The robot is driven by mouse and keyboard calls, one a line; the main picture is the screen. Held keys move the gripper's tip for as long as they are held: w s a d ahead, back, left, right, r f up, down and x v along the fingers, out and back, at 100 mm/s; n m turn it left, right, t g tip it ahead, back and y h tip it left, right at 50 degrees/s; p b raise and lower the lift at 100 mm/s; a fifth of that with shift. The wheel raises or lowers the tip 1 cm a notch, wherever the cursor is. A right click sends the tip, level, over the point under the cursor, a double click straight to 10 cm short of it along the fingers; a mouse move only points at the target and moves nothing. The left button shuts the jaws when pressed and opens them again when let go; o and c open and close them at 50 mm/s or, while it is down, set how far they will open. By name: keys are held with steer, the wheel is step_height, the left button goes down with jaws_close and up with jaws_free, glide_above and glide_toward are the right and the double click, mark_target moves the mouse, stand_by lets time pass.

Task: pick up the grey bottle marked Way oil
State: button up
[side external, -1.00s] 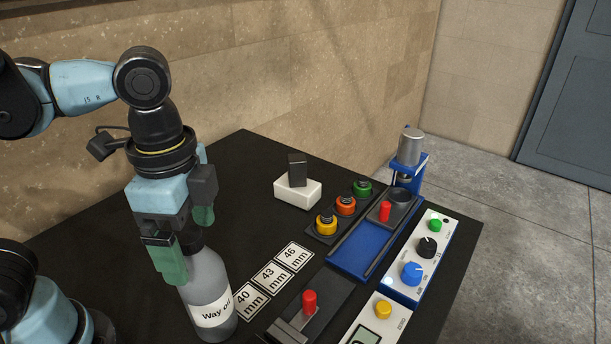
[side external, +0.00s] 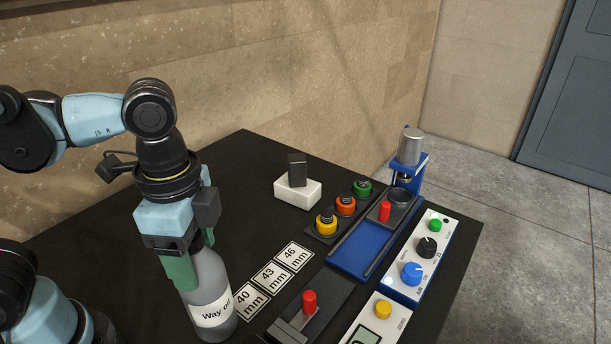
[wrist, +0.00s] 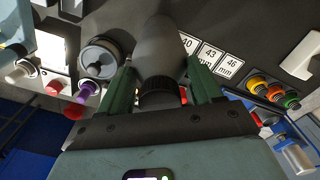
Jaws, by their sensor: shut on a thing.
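The grey bottle with the white "Way oil" label (side external: 213,290) stands upright on the black table at the near left. My gripper (side external: 196,262) is around its upper part from above, its green fingers shut on the bottle. In the wrist view the grey bottle (wrist: 159,50) lies between the two green fingers (wrist: 162,90), its dark ribbed cap toward the palm. The bottle's base appears to rest on the table.
Size cards (side external: 272,275) lie just right of the bottle. A black fixture with a red knob (side external: 309,302), a blue press (side external: 362,245) and a control panel (side external: 420,255) stand further right. A white block (side external: 297,192) sits behind. Black table between is clear.

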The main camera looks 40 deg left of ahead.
jaws_close()
steer(key=shift+r, duration=0.15)
